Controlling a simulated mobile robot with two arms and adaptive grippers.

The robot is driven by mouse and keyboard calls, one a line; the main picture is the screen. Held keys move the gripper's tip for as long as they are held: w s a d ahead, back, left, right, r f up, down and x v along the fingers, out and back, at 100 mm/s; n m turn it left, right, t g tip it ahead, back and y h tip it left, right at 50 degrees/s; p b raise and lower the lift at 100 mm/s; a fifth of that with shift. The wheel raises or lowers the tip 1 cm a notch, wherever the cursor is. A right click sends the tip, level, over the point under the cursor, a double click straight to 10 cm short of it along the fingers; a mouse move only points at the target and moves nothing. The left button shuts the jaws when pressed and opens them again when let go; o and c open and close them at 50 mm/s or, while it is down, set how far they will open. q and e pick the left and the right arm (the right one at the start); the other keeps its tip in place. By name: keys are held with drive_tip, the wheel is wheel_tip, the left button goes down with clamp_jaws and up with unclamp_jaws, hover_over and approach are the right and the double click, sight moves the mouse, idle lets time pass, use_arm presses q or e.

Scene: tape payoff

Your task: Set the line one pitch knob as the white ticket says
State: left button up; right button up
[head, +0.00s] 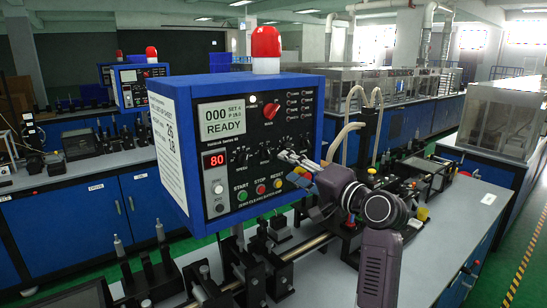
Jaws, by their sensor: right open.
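The line one control box (258,199) is a blue-framed box with a black front panel. A row of small black knobs (265,155) crosses the panel; I cannot tell which is the pitch knob, and my gripper hides part of the row. A red display (214,159) reads 80. The white ticket (164,130) is on the box's left side; large figures like 26 and 18 show, the rest is too small to read. My right gripper (287,160) is open in front of the panel's right half. My left gripper is out of view.
A red rotary switch (271,110) and green, red and yellow buttons (260,189) are near the knobs. A red beacon (265,43) tops the box. Below are black fixtures on a shaft (290,253).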

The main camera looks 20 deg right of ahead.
sight(270, 155)
drive_tip(key=p+x, duration=0.1)
drive_tip(key=x, duration=0.3)
drive_tip(key=r+p+x, duration=0.1)
drive_tip(key=x, duration=0.1)
drive_tip(key=shift+w+a+p, duration=0.1)
drive_tip(key=shift+w+p, duration=0.2)
drive_tip(key=shift+w+a+f, duration=0.15)
drive_tip(key=shift+w+a, duration=0.05)
drive_tip(key=shift+w, duration=0.5)
drive_tip(key=c, duration=1.2)
drive_tip(key=shift+o, duration=0.2)
